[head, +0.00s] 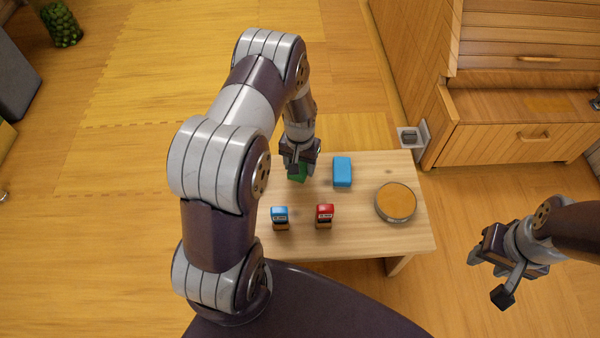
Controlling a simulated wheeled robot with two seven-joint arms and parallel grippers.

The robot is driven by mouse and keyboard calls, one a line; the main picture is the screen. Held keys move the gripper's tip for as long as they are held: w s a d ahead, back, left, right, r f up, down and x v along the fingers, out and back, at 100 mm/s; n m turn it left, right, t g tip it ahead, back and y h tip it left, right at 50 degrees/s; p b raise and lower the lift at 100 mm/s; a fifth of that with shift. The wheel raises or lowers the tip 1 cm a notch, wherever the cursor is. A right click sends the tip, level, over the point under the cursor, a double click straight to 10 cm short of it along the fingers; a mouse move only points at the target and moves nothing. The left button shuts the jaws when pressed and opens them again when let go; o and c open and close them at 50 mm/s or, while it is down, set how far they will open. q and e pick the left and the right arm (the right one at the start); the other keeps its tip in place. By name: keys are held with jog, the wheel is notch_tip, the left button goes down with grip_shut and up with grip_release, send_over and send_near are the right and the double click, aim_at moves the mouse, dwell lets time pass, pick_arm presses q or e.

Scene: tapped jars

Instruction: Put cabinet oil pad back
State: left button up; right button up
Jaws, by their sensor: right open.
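No thing here is clearly marked as the cabinet oil pad. A round tin with an orange-brown top (396,202) sits at the right of the small wooden table (350,244). A blue block (342,172) lies near the table's back edge. My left gripper (298,168) points down at the table's back left, over a green block (297,174) that it partly hides; its grip on the block is unclear. My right gripper (488,279) is open and empty, off the table's right side.
A blue-topped stamp (280,217) and a red-topped stamp (325,215) stand at the table's front. A wooden cabinet (500,146) at the back right has an open ledge with a flat orange patch (548,103). A grey item sits in a white square holder (411,138) beside it.

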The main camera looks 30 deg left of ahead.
pick_arm(q)
notch_tip(320, 180, down, 4)
jog(key=shift+r+b, duration=0.2)
jog(key=shift+b, duration=0.55)
jog(key=shift+r, duration=0.2)
jog(key=o, duration=0.9)
jog(key=shift+f, duration=0.15)
jog(key=shift+o, duration=0.2)
pick_arm(e)
notch_tip(320, 180, down, 2)
pick_arm(q)
jog(key=r+p, duration=0.6)
jog(key=r, duration=0.7)
jog(key=shift+d+r, duration=0.15)
jog(key=shift+d, duration=0.05)
notch_tip(320, 180, up, 7)
jog(key=m, duration=0.1)
send_over(301, 165)
jog(key=s+d, duration=0.3)
jog(key=d, duration=0.1)
jog(key=s+d+r+m+t, duration=0.1)
jog(key=s+d+r, duration=0.2)
jog(key=s+r, duration=0.3)
jog(key=s, duration=0.4)
jog(key=shift+d+r, duration=0.4)
pick_arm(e)
notch_tip(301, 165, up, 6)
